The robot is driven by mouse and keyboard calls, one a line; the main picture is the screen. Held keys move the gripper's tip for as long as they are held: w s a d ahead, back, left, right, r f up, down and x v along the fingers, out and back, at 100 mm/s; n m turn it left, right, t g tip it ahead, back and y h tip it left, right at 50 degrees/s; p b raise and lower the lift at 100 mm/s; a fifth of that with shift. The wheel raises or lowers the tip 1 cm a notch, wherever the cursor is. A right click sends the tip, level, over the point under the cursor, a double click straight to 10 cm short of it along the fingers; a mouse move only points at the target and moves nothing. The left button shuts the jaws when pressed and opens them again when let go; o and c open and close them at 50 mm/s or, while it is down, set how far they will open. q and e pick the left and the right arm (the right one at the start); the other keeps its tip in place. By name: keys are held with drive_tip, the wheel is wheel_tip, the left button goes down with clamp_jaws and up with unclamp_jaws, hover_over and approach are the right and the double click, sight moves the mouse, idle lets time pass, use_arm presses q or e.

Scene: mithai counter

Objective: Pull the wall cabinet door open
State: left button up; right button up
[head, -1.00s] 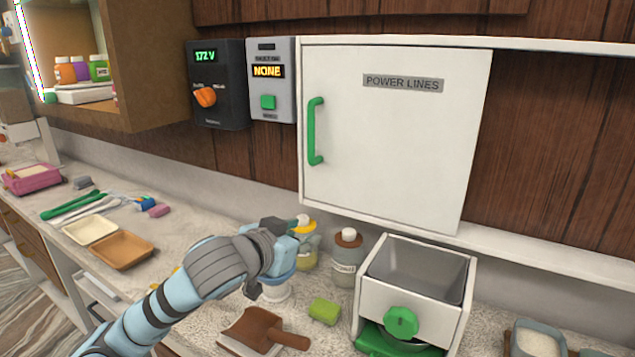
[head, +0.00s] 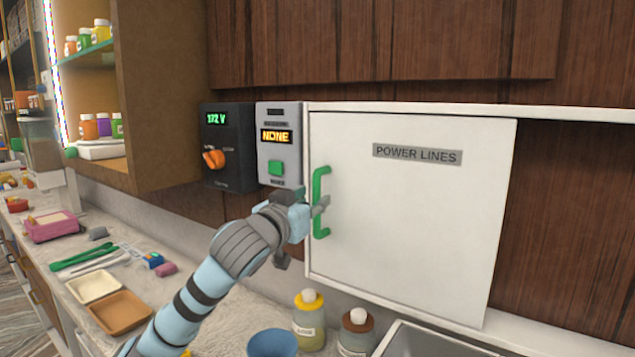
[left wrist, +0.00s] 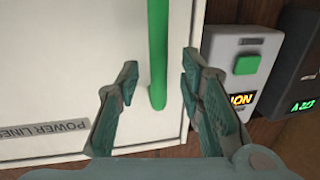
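The white wall cabinet door (head: 420,220) is shut, with a "POWER LINES" label on it. Its green vertical handle (head: 318,190) is near the left edge. My left gripper (head: 311,200) is at the handle's middle to lower part, with a finger showing on its right side. In the left wrist view, my left gripper (left wrist: 159,72) is open, with the green handle (left wrist: 158,45) between its parted fingers and a gap on both sides. Whether the fingertips reach past the bar is hard to tell. My right gripper is not in view.
A grey switch box (head: 279,145) and a black dial unit (head: 228,148) are on the wall just left of the door. Bottles (head: 309,322) and a blue bowl (head: 272,343) stand on the counter below. An open wooden shelf unit (head: 160,95) juts out at left.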

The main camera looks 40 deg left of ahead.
use_arm(q)
drive_tip(key=x, duration=0.3)
drive_tip(key=shift+d, duration=0.1)
drive_tip(key=shift+s, duration=0.1)
drive_tip(key=shift+c, duration=0.2)
clamp_jaws()
